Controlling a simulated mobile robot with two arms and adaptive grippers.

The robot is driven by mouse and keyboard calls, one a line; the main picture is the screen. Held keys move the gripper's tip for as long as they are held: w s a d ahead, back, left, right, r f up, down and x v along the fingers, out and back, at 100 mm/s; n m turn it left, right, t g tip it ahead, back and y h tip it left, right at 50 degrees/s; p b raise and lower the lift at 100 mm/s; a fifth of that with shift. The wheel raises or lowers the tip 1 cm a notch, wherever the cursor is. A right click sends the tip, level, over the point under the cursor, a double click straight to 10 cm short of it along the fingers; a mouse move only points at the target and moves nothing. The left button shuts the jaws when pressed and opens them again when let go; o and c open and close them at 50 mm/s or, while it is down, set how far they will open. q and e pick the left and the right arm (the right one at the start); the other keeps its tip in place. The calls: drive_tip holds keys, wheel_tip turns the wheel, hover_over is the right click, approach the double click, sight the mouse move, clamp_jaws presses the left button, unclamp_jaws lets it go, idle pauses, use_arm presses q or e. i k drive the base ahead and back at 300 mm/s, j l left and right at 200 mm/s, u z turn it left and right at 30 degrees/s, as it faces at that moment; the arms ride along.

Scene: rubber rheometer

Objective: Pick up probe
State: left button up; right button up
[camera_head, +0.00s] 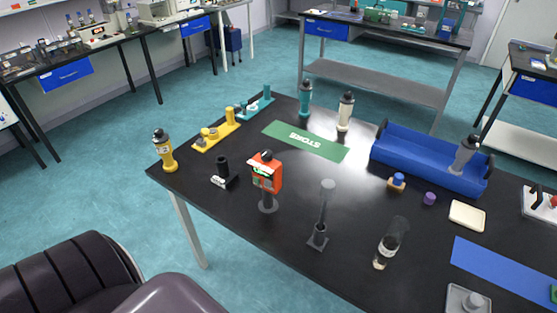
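I cannot tell for sure which thing is the probe. One candidate is a slim grey rod with a round head (327,187), upright in a small dark square-based stand (318,238) near the front middle of the black table (215,183). To its left, an orange handheld device with a small display (265,173) sits on a round dark base (268,205). A small black cylinder piece (223,173) stands left of that device. Neither of my grippers is in view.
A clear bottle with a pale label (388,247) stands right of the stand. A blue tray (425,160) holds a grey bottle. A green mat (305,140), yellow rack (216,136), yellow bottle (165,152) and blue mat (500,268) are also on the table.

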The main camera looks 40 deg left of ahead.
sight(328, 186)
drive_tip(key=u, duration=0.75)
